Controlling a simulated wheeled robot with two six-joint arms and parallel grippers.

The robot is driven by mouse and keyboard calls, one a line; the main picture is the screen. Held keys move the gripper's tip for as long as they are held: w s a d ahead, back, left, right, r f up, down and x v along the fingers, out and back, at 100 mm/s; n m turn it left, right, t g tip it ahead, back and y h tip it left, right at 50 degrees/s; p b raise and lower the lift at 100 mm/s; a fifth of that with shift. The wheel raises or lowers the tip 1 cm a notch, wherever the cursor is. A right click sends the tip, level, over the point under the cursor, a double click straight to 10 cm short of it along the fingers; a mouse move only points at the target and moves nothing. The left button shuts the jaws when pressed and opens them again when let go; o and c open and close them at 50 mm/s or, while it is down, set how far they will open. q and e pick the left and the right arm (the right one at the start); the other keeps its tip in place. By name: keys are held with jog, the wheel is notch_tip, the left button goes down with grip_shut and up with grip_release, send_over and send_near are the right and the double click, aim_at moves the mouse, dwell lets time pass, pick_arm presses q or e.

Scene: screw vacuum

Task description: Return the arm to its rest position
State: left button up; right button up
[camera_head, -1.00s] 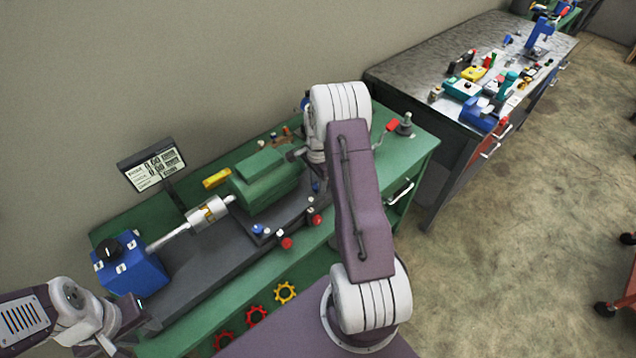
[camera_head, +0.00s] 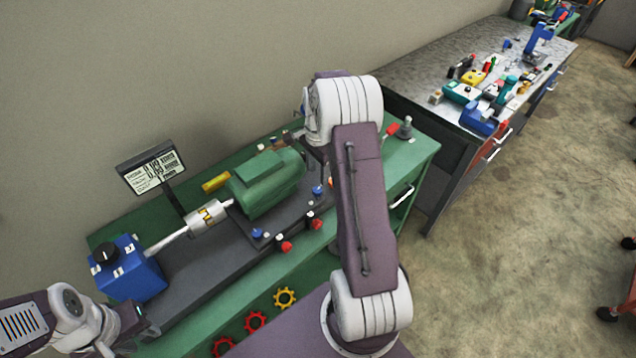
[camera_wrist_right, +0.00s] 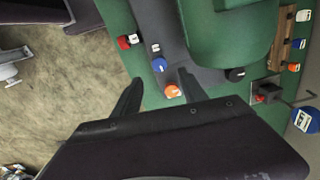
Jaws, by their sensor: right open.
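My right arm reaches over the green workbench (camera_head: 235,290) in the head view, and its white and purple links hide much of my right gripper there. In the right wrist view my right gripper (camera_wrist_right: 160,92) is open, with its two dark fingers apart and nothing between them. Beyond the fingers are an orange-capped knob (camera_wrist_right: 172,91) and a blue knob (camera_wrist_right: 158,65). They stand beside the green motor-like housing (camera_head: 266,180). My left gripper (camera_head: 138,322) is at the lower left of the head view, near the blue block; its jaws cannot be made out.
A blue block (camera_head: 130,270) and a silver cylinder (camera_head: 207,216) line up with the housing. A display (camera_head: 152,168) stands behind. A grey table (camera_head: 420,75) with tools and parts is at the upper right. The floor (camera_head: 530,220) to the right is largely clear.

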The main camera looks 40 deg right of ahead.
jog(key=shift+r, duration=0.85)
jog(key=a+r+n, duration=0.4)
jog(key=a+r, duration=0.1)
jog(key=a, duration=0.7)
jog(key=s+a+f+n, duration=0.2)
jog(key=s+a+n, duration=0.2)
jog(key=s+n, duration=0.3)
jog(key=s+a+f+n+t, duration=0.1)
jog(key=s+a+f+n, duration=0.1)
jog(key=s+a+n, duration=0.2)
jog(key=s+n, duration=0.2)
jog(key=s, duration=0.2)
jog(key=shift+s+f+n, duration=0.15)
jog(key=shift+f+n, duration=0.2)
jog(key=shift+n, duration=0.05)
